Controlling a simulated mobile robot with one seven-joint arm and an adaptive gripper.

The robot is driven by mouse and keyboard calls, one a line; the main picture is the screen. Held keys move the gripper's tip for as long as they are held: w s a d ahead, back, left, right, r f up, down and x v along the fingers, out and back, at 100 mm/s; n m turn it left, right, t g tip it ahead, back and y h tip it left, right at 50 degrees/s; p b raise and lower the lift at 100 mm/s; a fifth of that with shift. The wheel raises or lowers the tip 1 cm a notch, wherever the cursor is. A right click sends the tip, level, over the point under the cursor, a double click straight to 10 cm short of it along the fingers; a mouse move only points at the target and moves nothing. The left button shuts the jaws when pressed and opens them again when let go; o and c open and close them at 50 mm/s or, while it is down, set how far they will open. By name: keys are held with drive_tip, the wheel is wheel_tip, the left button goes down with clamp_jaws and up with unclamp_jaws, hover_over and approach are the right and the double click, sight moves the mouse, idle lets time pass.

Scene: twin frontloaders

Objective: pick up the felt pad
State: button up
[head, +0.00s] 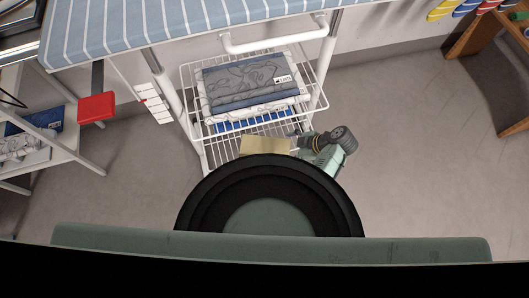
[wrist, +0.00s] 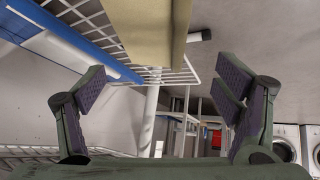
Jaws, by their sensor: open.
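A tan pad (head: 265,146), which looks like the felt pad, is at the front edge of the wire rack under the striped ironing board in the head view. Its near side is hidden by my own body. In the wrist view the tan pad (wrist: 148,28) fills the top middle, beside the white wires. My gripper (wrist: 160,90) is open and empty, its two dark finger pads wide apart. The pad appears above the gap between the fingers and is not between them. In the head view my arm shows right of the pad, with the fingers mostly hidden.
Folded blue and patterned cloths (head: 250,82) lie on the wire rack (head: 313,100) close behind the pad. The ironing board (head: 180,25) overhangs the rack. A white shelf with a red box (head: 97,107) stands at left. The floor at right (head: 420,150) is clear.

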drive_tip(key=shift+o, duration=0.6)
drive_tip(key=shift+a+f, duration=0.35)
drive_tip(key=shift+o, duration=0.6)
drive_tip(key=x, duration=0.3)
drive_tip(key=shift+w+a+f, duration=0.15)
drive_tip(key=shift+a+f, duration=0.1)
drive_tip(key=p+x, duration=0.1)
drive_tip(key=x, duration=0.3)
drive_tip(key=shift+w+a+f, duration=0.1)
drive_tip(key=shift+w+a, duration=0.1)
drive_tip(key=shift+a, duration=0.2)
drive_tip(key=shift+w+a+f, duration=0.2)
drive_tip(key=shift+a+f, duration=0.1)
drive_tip(key=shift+f, duration=0.2)
drive_tip(key=shift+c, duration=0.3)
